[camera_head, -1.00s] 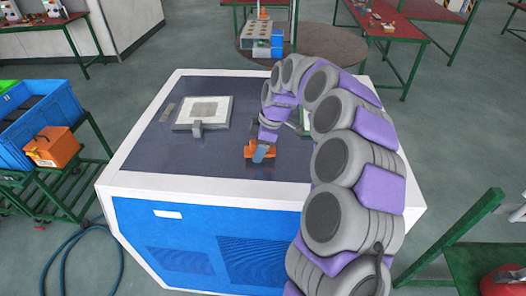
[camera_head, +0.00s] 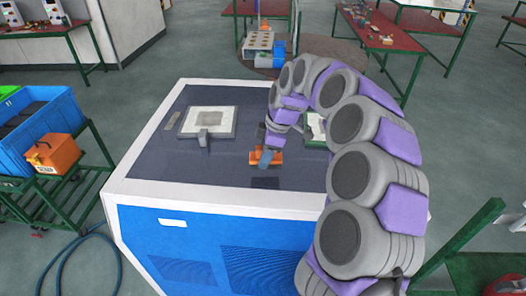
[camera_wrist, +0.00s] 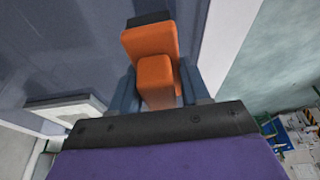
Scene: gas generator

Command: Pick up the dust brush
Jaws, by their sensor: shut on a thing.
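The dust brush (camera_head: 277,157) is orange and is held at the end of my arm over the dark top of the blue-and-white machine (camera_head: 230,180). A dark shadow lies apart from it on the machine top, so it appears raised. In the wrist view the brush (camera_wrist: 151,42) is an orange block with a dark far end, between the two grey-blue fingers. My gripper (camera_head: 264,156) is shut on the brush. It also shows in the wrist view (camera_wrist: 159,88). The brush's underside is hidden.
A framed panel (camera_head: 207,121) with a handle lies on the machine top at left. A green-edged item (camera_head: 316,128) is partly behind my arm. A green cart with a blue crate (camera_head: 45,123) and an orange box (camera_head: 52,154) stands at left. Red tables stand behind.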

